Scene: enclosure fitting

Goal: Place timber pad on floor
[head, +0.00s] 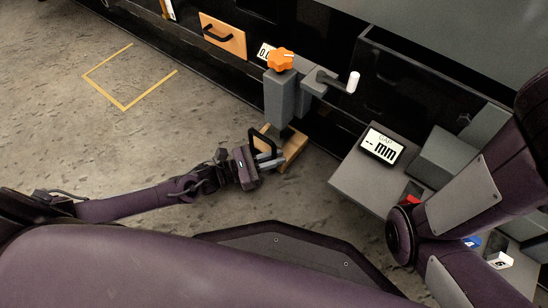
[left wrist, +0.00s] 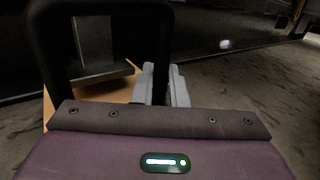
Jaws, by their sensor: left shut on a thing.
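A timber pad (head: 294,152) with a black loop handle (head: 263,142) is at the foot of a grey jack post (head: 283,100). My left gripper (head: 268,160) is shut on this handle.
A yellow outlined square (head: 124,109) marks bare floor at upper left. Another wooden piece with a black handle (head: 222,42) is by the dark enclosure. The jack has an orange knob (head: 280,60) and a white-ended crank (head: 353,82). A gap display (head: 382,146) sits on a grey box (head: 360,185).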

